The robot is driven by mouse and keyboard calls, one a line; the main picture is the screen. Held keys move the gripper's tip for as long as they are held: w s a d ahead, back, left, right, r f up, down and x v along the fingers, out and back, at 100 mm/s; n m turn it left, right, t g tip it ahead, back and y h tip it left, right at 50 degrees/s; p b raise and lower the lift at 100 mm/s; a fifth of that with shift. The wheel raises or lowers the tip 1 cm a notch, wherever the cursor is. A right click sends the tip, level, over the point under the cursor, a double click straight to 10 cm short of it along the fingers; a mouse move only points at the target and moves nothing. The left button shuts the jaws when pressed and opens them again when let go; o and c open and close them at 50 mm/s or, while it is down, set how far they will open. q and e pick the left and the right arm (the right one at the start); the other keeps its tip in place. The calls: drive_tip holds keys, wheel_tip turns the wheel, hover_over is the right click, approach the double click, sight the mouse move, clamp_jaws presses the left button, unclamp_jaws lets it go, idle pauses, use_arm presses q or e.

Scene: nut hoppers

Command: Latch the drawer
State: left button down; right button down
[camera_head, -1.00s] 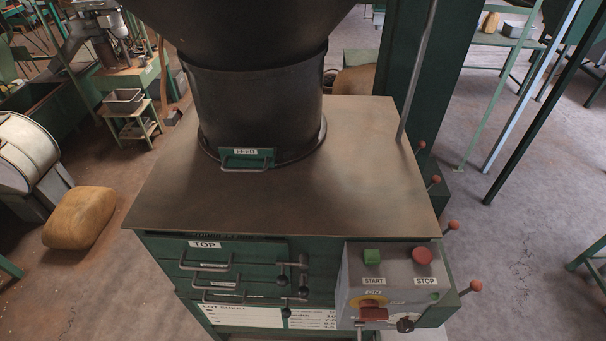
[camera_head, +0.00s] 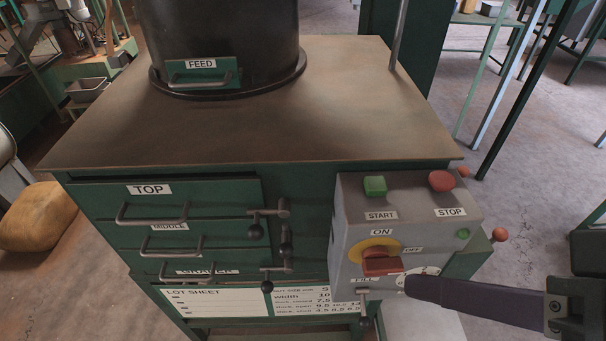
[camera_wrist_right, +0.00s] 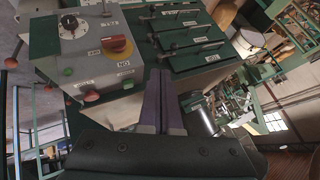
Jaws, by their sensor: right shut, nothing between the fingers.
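The cabinet's drawer stack shows a TOP drawer (camera_head: 215,200), a MIDDLE drawer (camera_head: 225,237) and a partly hidden lowest drawer (camera_head: 150,271), each with a bar handle. The top latch (camera_head: 268,213) and the lowest latch (camera_head: 276,269) reach left toward the drawer fronts, with dark knobs hanging. The middle latch (camera_head: 286,238) hangs straight down beside its drawer. I cannot tell whether any drawer stands slightly out. My right gripper (camera_head: 412,286) is shut and empty, in front of the control box's lower right corner, right of the latches; it also shows in the wrist view (camera_wrist_right: 161,76). My left gripper is out of view.
The grey control box (camera_head: 350,215) sticks out right of the latches, with START and STOP buttons and a red switch (camera_head: 382,266). A knobbed lever (camera_head: 364,312) hangs below it. Red-knobbed levers (camera_head: 500,235) stand at the cabinet's right side. The hopper (camera_head: 222,35) stands on top.

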drive_tip(key=w+a+f+m+t+y+b, duration=0.2)
drive_tip(key=w+f+b, duration=0.1)
drive_tip(key=f+b, duration=0.65)
drive_tip(key=w+a+f+m+t+y+b, duration=0.25)
drive_tip(key=f+b, duration=0.45)
drive_tip(key=b, duration=0.6)
drive_tip(key=m+t+y+b, duration=0.2)
drive_tip(key=m+t+b, duration=0.35)
drive_tip(key=b, duration=1.35)
approach(286, 247)
drive_tip(key=s+d+f+m+g, duration=0.1)
drive_tip(key=s+d+m+g, duration=0.1)
drive_tip(key=d, duration=0.3)
drive_tip(key=shift+a, duration=0.25)
drive_tip(key=shift+r, duration=0.1)
drive_tip(key=p+x, duration=0.1)
drive_tip(key=x, duration=0.9)
drive_tip(key=shift+r, duration=0.1)
